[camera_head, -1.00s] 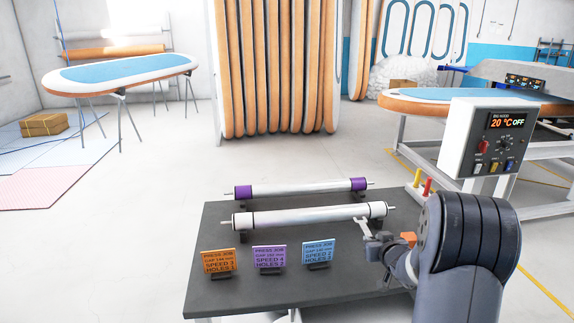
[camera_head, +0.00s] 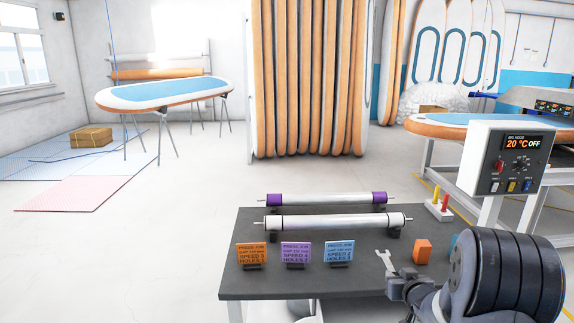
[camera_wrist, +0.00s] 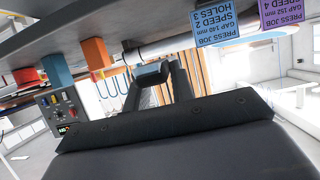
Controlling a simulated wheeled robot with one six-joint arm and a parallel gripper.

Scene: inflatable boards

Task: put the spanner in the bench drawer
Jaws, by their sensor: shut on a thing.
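The spanner (camera_head: 384,261) is pale metal, with its open-jaw end pointing up and left in the head view. My gripper (camera_head: 398,282) is shut on its lower end, over the right front part of the dark bench (camera_head: 300,281). In the wrist view my gripper (camera_wrist: 153,76) shows its fingers close together, and the spanner cannot be made out clearly there. I cannot tell how high the spanner is above the bench top. No bench drawer is visible in either view.
An orange block (camera_head: 422,250) stands just right of the spanner, with a blue block (camera_head: 454,242) beyond it. Two rollers lie at the back, the nearer one white (camera_head: 330,222). Orange, purple and blue job cards (camera_head: 340,251) stand along the front. A control box (camera_head: 512,160) stands behind right.

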